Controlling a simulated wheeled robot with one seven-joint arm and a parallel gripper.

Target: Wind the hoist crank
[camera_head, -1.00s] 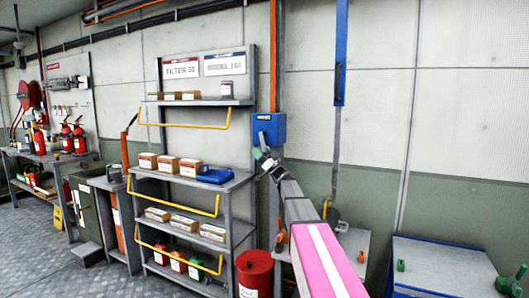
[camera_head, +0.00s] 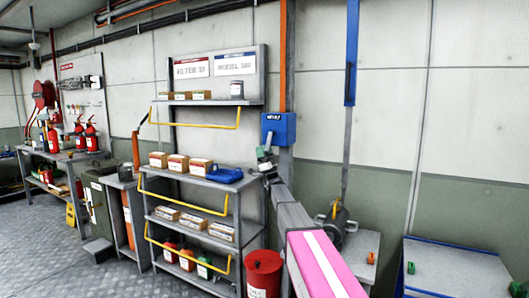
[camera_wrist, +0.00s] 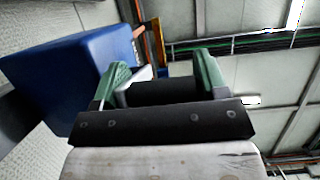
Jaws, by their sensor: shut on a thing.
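A blue hoist box (camera_head: 278,129) with a small white label is mounted on the upright post right of the shelf rack. In the wrist view its blue side (camera_wrist: 75,70) fills the upper left. My gripper (camera_head: 264,158) is just below and left of the box in the head view. In the wrist view my gripper (camera_wrist: 158,78) has its green fingers around a dark, bar-like piece (camera_wrist: 163,90), which seems to be the crank handle. A pale piece shows beside the left finger.
A shelf rack (camera_head: 256,75) with boxes, a blue case and yellow rails stands close left of my arm. A red drum (camera_head: 263,273) is on the floor. A grey winch drum (camera_head: 340,226) sits right of my arm. Floor is open at the left.

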